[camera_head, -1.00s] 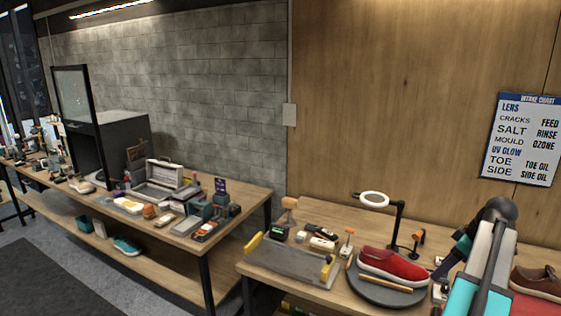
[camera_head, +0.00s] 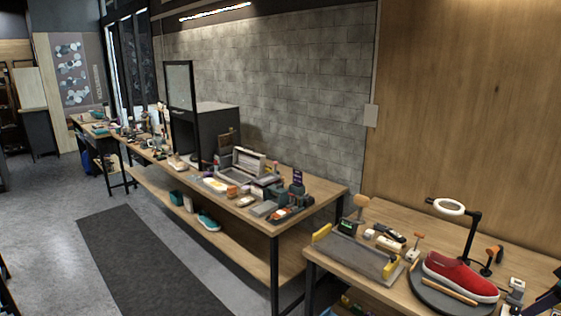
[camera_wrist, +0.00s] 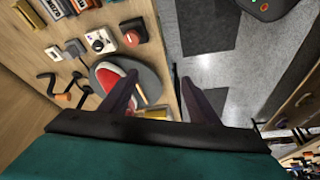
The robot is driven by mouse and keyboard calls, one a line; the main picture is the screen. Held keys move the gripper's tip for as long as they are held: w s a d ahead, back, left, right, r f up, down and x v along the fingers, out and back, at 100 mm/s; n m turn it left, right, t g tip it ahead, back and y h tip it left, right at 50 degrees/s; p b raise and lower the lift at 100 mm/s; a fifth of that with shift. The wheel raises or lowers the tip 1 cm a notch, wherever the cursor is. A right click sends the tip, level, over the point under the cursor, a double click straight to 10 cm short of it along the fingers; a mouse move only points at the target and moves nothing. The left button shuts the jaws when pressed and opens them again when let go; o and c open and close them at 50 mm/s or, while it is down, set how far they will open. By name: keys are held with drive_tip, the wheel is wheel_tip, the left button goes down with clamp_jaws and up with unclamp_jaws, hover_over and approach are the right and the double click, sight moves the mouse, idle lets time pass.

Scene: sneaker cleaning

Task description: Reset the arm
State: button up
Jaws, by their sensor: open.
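My gripper (camera_wrist: 162,84) shows in the wrist view with its two dark fingers spread apart and nothing between them. It hangs over the front edge of the workbench, with the floor below. The red sneaker (camera_head: 459,277) sits on the round dark turntable (camera_head: 425,292) on the right-hand bench. In the wrist view the red sneaker (camera_wrist: 108,80) is partly hidden behind the left finger. In the head view only a dark bit of my arm shows at the lower right edge, and my gripper cannot be made out there.
A second bench (camera_head: 318,212) with several tools and a case runs further left. A dark mat (camera_head: 150,262) lies on the open floor.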

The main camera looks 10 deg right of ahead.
drive_tip(key=w+a+f+n+g+y+b, duration=0.2)
drive_tip(key=w+a+f+n+b, duration=0.1)
drive_tip(key=w+a+f, duration=1.1)
drive_tip(key=w+a+f+n+g+y+b, duration=0.1)
drive_tip(key=w+a+f+g, duration=0.1)
drive_tip(key=a+f, duration=0.9)
drive_tip(key=w+a+f+n+g+y+b, duration=0.1)
drive_tip(key=a+f+n+g+b, duration=0.1)
drive_tip(key=a+f, duration=0.85)
drive_tip(key=s+a+f+g+b, duration=0.1)
drive_tip(key=s+a+f, duration=0.35)
drive_tip(key=a, duration=0.25)
drive_tip(key=s+a+f+g+h, duration=0.1)
drive_tip(key=s+a+f, duration=0.2)
drive_tip(key=a+f, duration=0.3)
drive_tip(key=s+a+f+g+b, duration=0.1)
drive_tip(key=s+a+f+g, duration=0.15)
drive_tip(key=a+f, duration=0.35)
drive_tip(key=s+a+f+m+h+b, duration=0.1)
drive_tip(key=s+a+f+m+h, duration=0.1)
drive_tip(key=s+f+m, duration=0.2)
drive_tip(key=s+a+f+m+h+b, duration=0.1)
drive_tip(key=s+f+m, duration=0.3)
drive_tip(key=s, duration=0.7)
drive_tip(key=shift+s+a+f+m+h, duration=0.3)
drive_tip(key=shift+a+f+m+h, duration=0.1)
drive_tip(key=shift+a+f+h, duration=0.4)
